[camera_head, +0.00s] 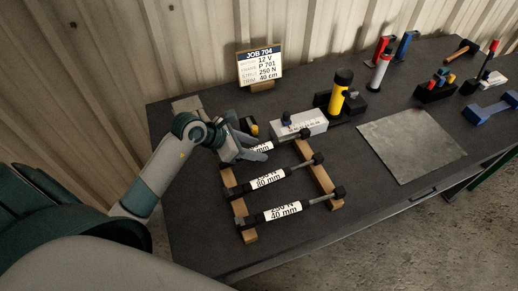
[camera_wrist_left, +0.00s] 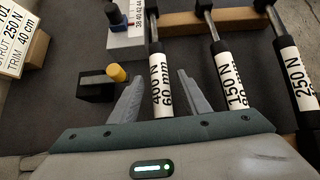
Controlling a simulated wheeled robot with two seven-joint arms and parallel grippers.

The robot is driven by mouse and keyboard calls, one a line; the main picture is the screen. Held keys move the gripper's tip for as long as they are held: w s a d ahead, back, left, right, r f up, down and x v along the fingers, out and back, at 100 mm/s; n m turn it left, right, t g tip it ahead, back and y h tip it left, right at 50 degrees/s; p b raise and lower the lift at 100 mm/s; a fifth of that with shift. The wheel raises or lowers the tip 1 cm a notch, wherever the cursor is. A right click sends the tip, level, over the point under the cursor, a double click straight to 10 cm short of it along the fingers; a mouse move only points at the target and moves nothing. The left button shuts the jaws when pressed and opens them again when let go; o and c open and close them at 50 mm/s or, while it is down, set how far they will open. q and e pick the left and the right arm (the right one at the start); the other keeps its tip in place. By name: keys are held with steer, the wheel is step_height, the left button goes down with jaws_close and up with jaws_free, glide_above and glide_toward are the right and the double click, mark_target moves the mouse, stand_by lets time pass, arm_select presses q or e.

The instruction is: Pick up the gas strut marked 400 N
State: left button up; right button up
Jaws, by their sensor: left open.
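Three gas struts lie side by side on a wooden rack (camera_head: 333,190). The farthest strut (camera_head: 289,137) has a white label that seems to read 400 N, 60 mm in the left wrist view (camera_wrist_left: 161,88). The middle strut (camera_head: 268,180) reads 150 N (camera_wrist_left: 232,82). The nearest strut (camera_head: 283,210) reads 250 N, 40 mm (camera_wrist_left: 294,68). My left gripper (camera_head: 265,148) is open over the farthest strut and hides part of it. In the left wrist view, that strut's label lies between the spread fingers (camera_wrist_left: 158,80), without visible grip. My right gripper is out of view.
A job card (camera_head: 260,66) stands behind. A grey block (camera_head: 299,124) and a yellow cylinder (camera_head: 338,98) stand behind the rack. A black block with a yellow knob (camera_wrist_left: 96,86) is close to the left finger. A bare metal plate (camera_head: 411,146) lies right.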

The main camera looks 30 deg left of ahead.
mark_target(266, 144)
arm_select(q)
jaws_close()
steer(key=shift+r, duration=0.15)
steer(key=shift+r+b, duration=0.4)
steer(key=shift+r, duration=0.1)
step_height(266, 144, up, 2)
steer(key=shift+w+r+b, duration=0.1)
steer(key=shift+b, duration=0.5)
steer(key=s+d+r+p, duration=0.2)
steer(key=s+d+r, duration=0.5)
steer(key=s+d, duration=0.1)
steer(key=shift+d+r+p, duration=0.3)
steer(key=shift+p, duration=0.1)
